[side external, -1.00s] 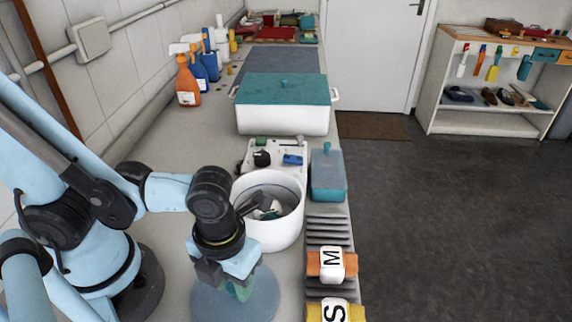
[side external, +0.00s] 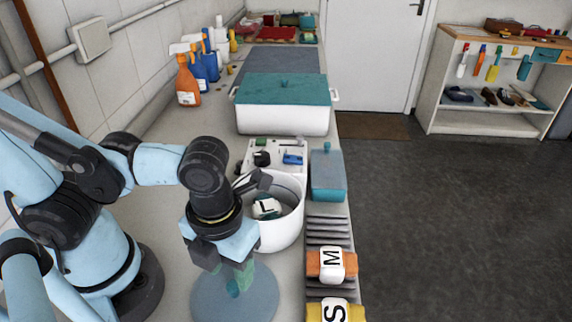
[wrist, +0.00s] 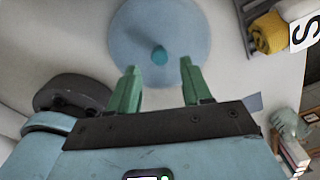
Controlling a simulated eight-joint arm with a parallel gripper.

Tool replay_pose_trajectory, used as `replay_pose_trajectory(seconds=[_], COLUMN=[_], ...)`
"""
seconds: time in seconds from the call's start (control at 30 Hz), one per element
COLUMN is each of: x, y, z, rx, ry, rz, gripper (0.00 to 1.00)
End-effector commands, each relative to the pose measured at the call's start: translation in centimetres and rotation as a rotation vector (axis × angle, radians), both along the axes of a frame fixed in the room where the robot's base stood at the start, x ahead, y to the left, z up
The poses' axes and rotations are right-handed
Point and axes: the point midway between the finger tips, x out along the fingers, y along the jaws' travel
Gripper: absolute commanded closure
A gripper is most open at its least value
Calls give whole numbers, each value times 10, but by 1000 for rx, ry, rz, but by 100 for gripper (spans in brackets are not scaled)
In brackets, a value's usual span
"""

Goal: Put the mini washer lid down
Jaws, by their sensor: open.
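The round blue-grey lid (side external: 212,300) with a teal knob (side external: 232,289) lies flat on the counter in front of the mini washer. In the wrist view the lid (wrist: 190,25) and its knob (wrist: 159,55) show just beyond my fingers. My gripper (side external: 240,278) is above the lid; in the wrist view its green fingers (wrist: 157,82) are spread apart with nothing between them. The knob looks clear of the fingertips. The white mini washer tub (side external: 281,232) stands behind my gripper, uncovered, with an item marked L (side external: 266,208) inside.
A control panel (side external: 291,146) adjoins the washer. Rolled cloths marked M (side external: 331,264) and S (side external: 334,311) lie along the counter's right edge. A large lidded white bin (side external: 283,120) and spray bottles (side external: 187,82) stand behind.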

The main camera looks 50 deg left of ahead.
Motion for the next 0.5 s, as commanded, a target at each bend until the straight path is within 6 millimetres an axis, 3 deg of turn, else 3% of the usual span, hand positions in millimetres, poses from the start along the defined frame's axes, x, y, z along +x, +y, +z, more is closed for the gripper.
replay_pose_trajectory(seconds=[0.5], x=[-1], y=[1], z=[55], rx=[1], ry=[0], rz=[0], gripper=[51])
